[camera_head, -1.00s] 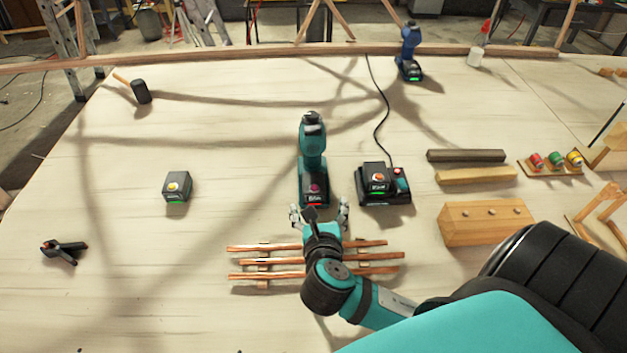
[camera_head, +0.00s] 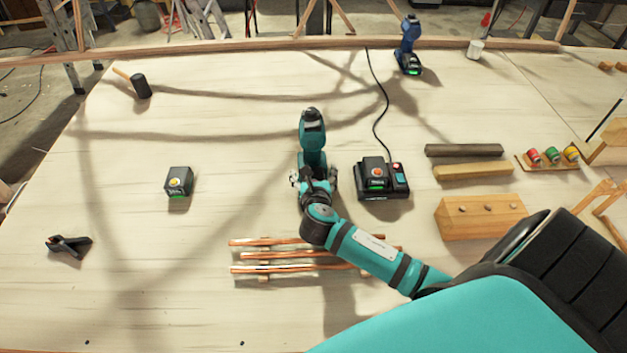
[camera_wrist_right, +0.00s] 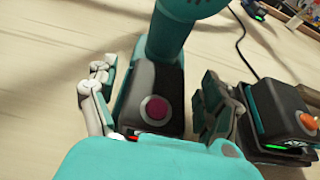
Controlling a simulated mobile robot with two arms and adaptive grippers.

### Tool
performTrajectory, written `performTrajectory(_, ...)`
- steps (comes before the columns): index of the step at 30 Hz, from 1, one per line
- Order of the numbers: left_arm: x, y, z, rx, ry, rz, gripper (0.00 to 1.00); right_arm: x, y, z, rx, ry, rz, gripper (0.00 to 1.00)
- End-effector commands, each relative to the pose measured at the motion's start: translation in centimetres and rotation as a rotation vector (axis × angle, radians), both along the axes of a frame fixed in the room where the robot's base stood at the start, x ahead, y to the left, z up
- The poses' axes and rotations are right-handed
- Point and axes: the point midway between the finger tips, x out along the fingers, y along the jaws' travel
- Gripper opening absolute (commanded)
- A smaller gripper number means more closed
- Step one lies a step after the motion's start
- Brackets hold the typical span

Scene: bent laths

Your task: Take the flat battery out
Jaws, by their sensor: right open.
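A teal and black drill (camera_head: 312,135) stands upright mid-table. In the right wrist view its battery (camera_wrist_right: 150,85) sits at its foot, with a dark red round button and a small red light. My right gripper (camera_head: 314,178) is at the drill's foot; in the right wrist view its open fingers (camera_wrist_right: 155,100) stand on either side of the battery. I cannot tell whether they touch it. In the head view the gripper hides most of that battery. My left gripper is not in view.
A charger (camera_head: 383,193) holding a battery (camera_head: 376,170) with a green light stands close right of the drill. Another battery (camera_head: 179,181) with a yellow button lies left. A blue drill (camera_head: 408,50) stands at the back.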

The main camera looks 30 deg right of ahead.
Motion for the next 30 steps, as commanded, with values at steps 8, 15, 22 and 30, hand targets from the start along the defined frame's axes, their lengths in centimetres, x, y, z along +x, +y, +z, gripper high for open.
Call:
performTrajectory(8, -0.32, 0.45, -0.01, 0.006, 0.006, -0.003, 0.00, 0.24, -0.12, -0.17, 0.001, -0.001, 0.001, 0.81)
performTrajectory(15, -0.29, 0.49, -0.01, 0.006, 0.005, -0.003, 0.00, 0.22, -0.11, -0.16, 0.000, 0.000, 0.001, 0.50)
performTrajectory(22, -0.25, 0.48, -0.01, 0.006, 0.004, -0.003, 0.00, 0.21, -0.12, -0.15, 0.000, 0.000, 0.001, 0.20)
performTrajectory(30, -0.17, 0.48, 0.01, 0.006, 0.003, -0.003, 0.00, 0.26, -0.14, -0.02, -0.001, -0.002, 0.001, 0.07)
